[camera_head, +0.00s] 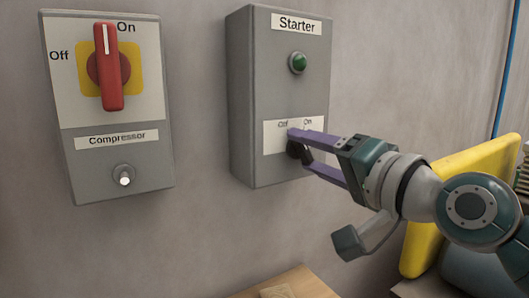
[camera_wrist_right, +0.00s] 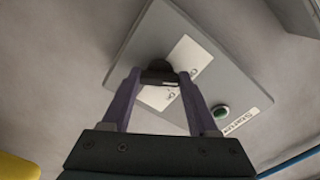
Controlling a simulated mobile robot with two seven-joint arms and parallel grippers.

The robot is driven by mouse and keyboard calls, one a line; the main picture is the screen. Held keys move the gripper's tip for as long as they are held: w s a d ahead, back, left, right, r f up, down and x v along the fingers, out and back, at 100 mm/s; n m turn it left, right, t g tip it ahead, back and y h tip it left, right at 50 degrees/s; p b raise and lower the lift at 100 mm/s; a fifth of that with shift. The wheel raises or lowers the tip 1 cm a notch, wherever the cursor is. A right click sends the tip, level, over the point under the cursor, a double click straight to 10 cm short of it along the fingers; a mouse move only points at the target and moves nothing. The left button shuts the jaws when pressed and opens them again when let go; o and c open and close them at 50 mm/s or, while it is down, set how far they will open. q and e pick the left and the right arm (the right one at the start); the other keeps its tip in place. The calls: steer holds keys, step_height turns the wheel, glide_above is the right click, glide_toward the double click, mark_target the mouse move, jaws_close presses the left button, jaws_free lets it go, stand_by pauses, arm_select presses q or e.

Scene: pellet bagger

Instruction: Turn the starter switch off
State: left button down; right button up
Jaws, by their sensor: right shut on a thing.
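The grey starter box (camera_head: 250,120) hangs on the wall, with a "Starter" label at its top and a green lamp (camera_head: 298,62) below. My right gripper (camera_head: 297,146) is shut on this knob, one purple finger on each side. The wrist view shows the black knob (camera_wrist_right: 157,76) between the fingertips, against the tilted box. The fingers cover part of the knob, so I cannot tell which mark it points to. My left gripper is out of view.
A grey compressor box (camera_head: 65,160) hangs to the left, with a red rotary switch (camera_head: 107,65) upright towards "On" and a white button (camera_head: 124,176). A wooden surface (camera_head: 305,283) is below. A yellow object (camera_head: 475,160) and a blue pipe (camera_head: 503,70) are at the right.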

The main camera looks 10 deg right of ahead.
stand_by(0.3)
steer(key=o, duration=1.4)
steer(key=shift+s, duration=0.1)
steer(key=shift+v, duration=4.9)
steer(key=shift+r, duration=0.1)
